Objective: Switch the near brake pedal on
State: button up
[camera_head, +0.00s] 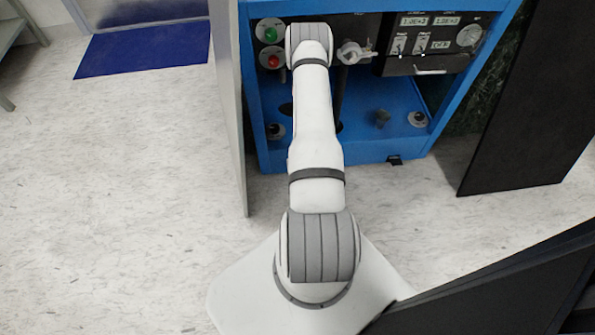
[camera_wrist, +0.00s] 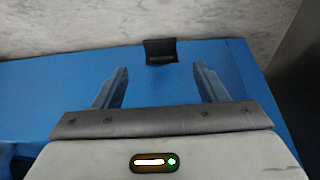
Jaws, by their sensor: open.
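A small black brake pedal (camera_head: 395,160) sticks out at the foot of the blue cart (camera_head: 365,152), low on its front edge. In the wrist view the pedal (camera_wrist: 160,52) lies beyond the fingertips, roughly centred between them, at the border of the blue surface and the pale floor. My gripper (camera_wrist: 161,78) is open and empty, with a finger on each side. A gap shows between the fingertips and the pedal, and I see no contact. I cannot tell whether the pedal is up or down. In the head view my own arm hides part of the cart.
The cart carries green and red buttons (camera_head: 270,34), a metal valve fitting (camera_head: 354,52) and a control panel (camera_head: 425,42). A grey upright panel (camera_head: 231,110) stands left of my arm and a dark panel (camera_head: 525,110) on the right. Floor (camera_head: 130,190) is open at left.

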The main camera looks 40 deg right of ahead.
jog(key=b+x, duration=0.2)
jog(key=x, duration=0.4)
jog(key=shift+f, duration=0.25)
